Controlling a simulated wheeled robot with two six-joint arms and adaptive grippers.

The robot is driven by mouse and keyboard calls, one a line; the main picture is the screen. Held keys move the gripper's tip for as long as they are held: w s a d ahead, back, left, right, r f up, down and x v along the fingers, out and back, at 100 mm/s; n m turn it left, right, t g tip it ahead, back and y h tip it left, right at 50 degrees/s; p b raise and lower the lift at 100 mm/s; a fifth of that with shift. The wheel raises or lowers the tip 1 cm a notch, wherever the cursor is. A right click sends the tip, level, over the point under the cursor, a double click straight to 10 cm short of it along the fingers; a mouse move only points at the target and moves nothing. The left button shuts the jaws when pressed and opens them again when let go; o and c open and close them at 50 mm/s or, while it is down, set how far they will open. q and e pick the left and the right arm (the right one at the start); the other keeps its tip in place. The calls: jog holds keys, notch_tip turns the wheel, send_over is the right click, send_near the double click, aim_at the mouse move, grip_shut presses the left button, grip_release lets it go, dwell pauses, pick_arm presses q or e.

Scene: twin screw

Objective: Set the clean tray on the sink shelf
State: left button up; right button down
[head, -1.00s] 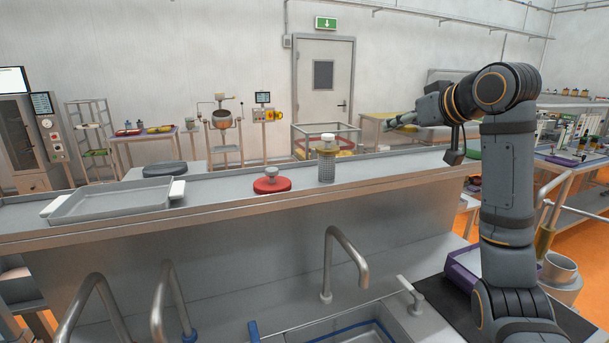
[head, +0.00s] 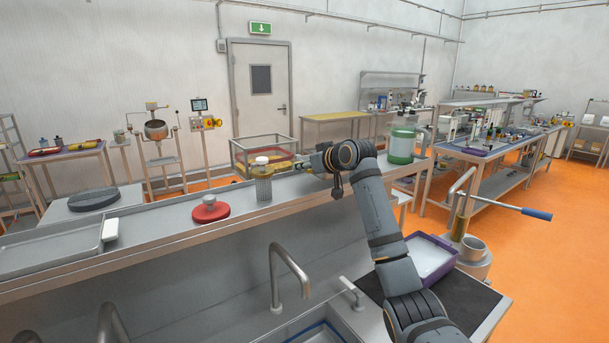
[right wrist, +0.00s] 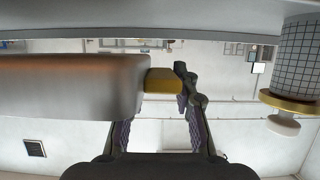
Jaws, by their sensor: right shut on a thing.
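A shallow grey tray (head: 50,251) with a white handle (head: 110,230) lies on the long metal shelf (head: 160,226) above the sink (head: 318,333). The head view's left edge cuts it off. My right gripper (head: 313,162) is just above the shelf, right of a mesh-patterned jar (head: 263,187). The jar also shows upside down in the right wrist view (right wrist: 302,58). My left gripper is not in view.
A red lid-like disc (head: 210,211) with a grey knob sits on the shelf between tray and jar. A green-based container (head: 402,145) stands at the right end. A faucet (head: 290,270) rises below the shelf. A purple tray (head: 430,258) lies at right.

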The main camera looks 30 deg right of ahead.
aim_at(305, 186)
jog(key=f, duration=0.3)
jog(key=shift+w+p, duration=0.3)
jog(key=shift+p, duration=0.05)
jog(key=shift+f, duration=0.35)
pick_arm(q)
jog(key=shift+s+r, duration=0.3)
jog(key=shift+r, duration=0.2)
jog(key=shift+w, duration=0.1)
pick_arm(e)
jog(key=c, duration=1)
grip_release()
jog(key=shift+f, duration=0.1)
jog(key=shift+c, duration=0.2)
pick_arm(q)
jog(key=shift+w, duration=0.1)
pick_arm(e)
jog(key=shift+s, duration=0.1)
